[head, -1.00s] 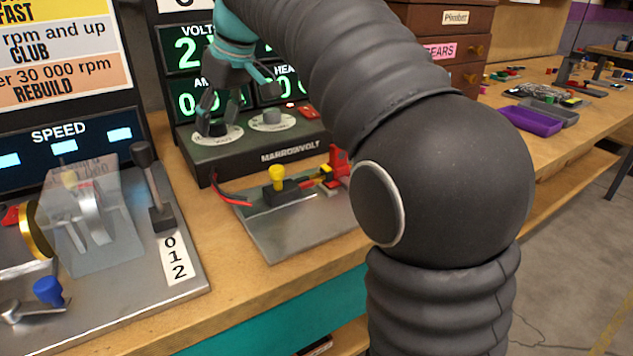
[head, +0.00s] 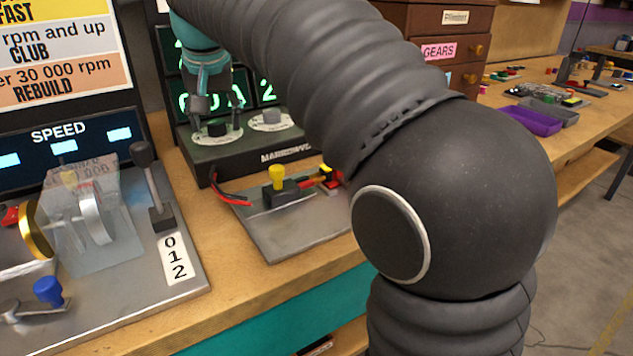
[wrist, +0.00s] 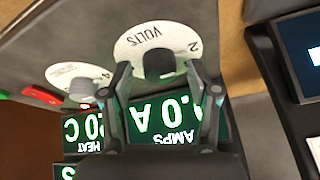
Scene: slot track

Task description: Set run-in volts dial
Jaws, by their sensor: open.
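The volts dial (head: 217,128) is a dark knob on a white round scale plate, on the left of the black power supply's sloping front. In the wrist view the dial (wrist: 159,66) appears upside down, with "VOLTS" and a 2 on its plate. My gripper (head: 218,108) points down over the dial, open and empty. In the wrist view my gripper (wrist: 159,74) has one fingertip on each side of the knob, with gaps visible; I cannot tell how deep the tips reach. My arm hides the volts readout; the amps readout (wrist: 164,117) shows 0.0 A.
A second dial (head: 270,119) sits just right of the volts dial. A metal plate with a yellow-knobbed lever (head: 277,178) stands in front of the supply. A speed rig with an upright black lever (head: 150,185) is at left. Purple tray (head: 531,120) lies far right.

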